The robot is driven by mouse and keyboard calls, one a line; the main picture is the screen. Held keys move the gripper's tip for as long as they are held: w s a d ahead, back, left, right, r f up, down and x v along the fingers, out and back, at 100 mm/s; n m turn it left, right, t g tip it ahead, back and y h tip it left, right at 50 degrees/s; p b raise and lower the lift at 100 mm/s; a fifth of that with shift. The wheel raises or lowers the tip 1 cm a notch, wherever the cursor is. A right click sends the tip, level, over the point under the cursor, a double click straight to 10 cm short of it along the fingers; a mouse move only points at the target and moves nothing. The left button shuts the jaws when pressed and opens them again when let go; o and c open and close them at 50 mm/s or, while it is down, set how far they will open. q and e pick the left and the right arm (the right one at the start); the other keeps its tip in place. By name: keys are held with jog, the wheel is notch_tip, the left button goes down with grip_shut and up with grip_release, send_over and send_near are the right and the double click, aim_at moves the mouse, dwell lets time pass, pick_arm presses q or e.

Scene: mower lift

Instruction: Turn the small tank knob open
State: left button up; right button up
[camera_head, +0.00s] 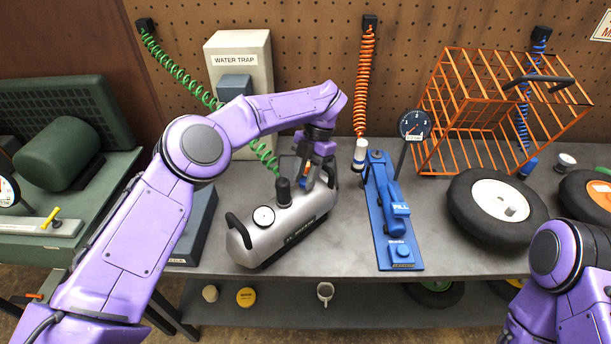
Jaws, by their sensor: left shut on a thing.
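The small tank (300,219) is a silver cylinder lying on the grey bench, with black end handles, a round white gauge (263,217) and a black upright fitting (283,192) on top. My left arm reaches over it from the left. My left gripper (311,181) points down at the tank's top, right of the black fitting, and is shut on the small tank knob. The fingers and wrist mostly hide the knob. My right arm shows at the lower right; its gripper is out of view.
A blue filling stand (394,225) with a gauge (414,125) stands right of the tank. A wheel (497,210) and an orange wire cart (480,105) are further right. A water trap box (240,60) stands behind. Coiled hoses (365,75) hang from the pegboard.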

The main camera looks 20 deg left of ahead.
pick_arm(q)
jog(key=shift+w+a+f+n+h+b, duration=0.1)
jog(key=shift+f+n+h+b, duration=0.1)
jog(key=shift+n, duration=0.3)
jog(key=shift+a+f+n+h+b, duration=0.1)
jog(key=shift+n+h+b, duration=0.1)
jog(key=shift+n, duration=0.3)
jog(key=n+h+b, duration=0.1)
jog(key=n+b, duration=0.1)
jog(key=shift+n, duration=0.3)
jog(key=n+h+b, duration=0.1)
jog(key=n+b, duration=0.2)
jog(key=b, duration=0.1)
jog(key=shift+a+f, duration=0.1)
jog(key=shift+r+n+h+b, duration=0.2)
jog(key=shift+n+h+b, duration=0.3)
jog(key=shift+n+b, duration=0.8)
jog(key=o, duration=1.1)
jog(key=shift+c, duration=0.2)
jog(key=shift+w+a, duration=0.15)
